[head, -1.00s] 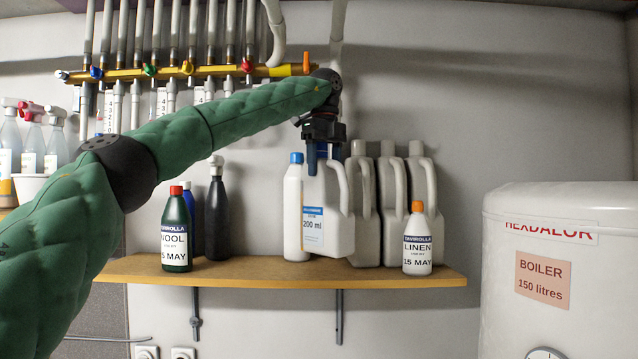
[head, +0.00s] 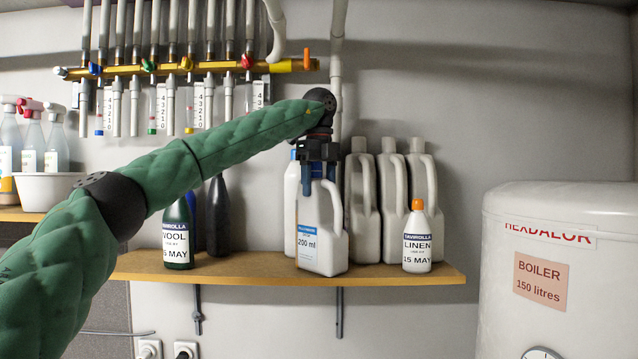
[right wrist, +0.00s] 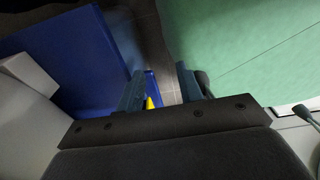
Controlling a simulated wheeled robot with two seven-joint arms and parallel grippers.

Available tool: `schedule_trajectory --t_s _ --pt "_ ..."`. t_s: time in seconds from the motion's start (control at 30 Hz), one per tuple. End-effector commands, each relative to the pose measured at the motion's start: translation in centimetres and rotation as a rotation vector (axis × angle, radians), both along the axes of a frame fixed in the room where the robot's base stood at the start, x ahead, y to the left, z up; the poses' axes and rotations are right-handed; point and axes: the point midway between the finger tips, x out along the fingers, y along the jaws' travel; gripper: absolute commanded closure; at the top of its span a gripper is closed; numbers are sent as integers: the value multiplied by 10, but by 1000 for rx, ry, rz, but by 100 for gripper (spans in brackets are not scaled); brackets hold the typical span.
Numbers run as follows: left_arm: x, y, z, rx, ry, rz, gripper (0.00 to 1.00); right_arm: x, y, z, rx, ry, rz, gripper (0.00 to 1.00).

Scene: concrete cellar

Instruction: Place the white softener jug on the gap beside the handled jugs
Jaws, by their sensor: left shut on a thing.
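The white softener jug (head: 321,242), with a handle on its right and a "200 ml" label, is held upright at the front of the wooden shelf. My left gripper (head: 319,183) is shut on its top from above. I cannot tell whether its base touches the shelf. Three grey-white handled jugs (head: 393,205) stand in a row behind and to its right. A white bottle with a blue cap (head: 291,210) stands just left, partly covered. The gap is mostly hidden behind the held jug. My right gripper (right wrist: 160,72) is open and empty, low over the floor.
The shelf (head: 390,277) also holds a white LINEN bottle (head: 417,225) with an orange cap, a green WOOL bottle (head: 178,225) and a dark bottle (head: 218,220). Manifold pipes (head: 180,68) hang above. A boiler (head: 560,270) stands right. The shelf's middle-left is bare.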

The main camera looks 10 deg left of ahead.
Motion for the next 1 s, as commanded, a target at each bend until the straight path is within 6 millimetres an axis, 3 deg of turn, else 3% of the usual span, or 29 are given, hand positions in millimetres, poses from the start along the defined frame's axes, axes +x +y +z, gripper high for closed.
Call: schedule_trajectory --t_s 0.3,0.33,0.4,0.8,1.0 --pt "0 0 -1 -1 -2 0 100 0 -2 -3 -2 1 1 64" --pt "0 0 -1 0 0 0 31 0 -2 -2 -2 1 1 64" --pt "0 0 -1 0 0 0 17 0 -2 -2 -2 1 1 64" --pt "0 0 2 1 -1 0 15 0 -1 -1 -1 1 1 64" --pt "0 -1 18 1 -3 1 15 0 1 -8 1 0 0 64"
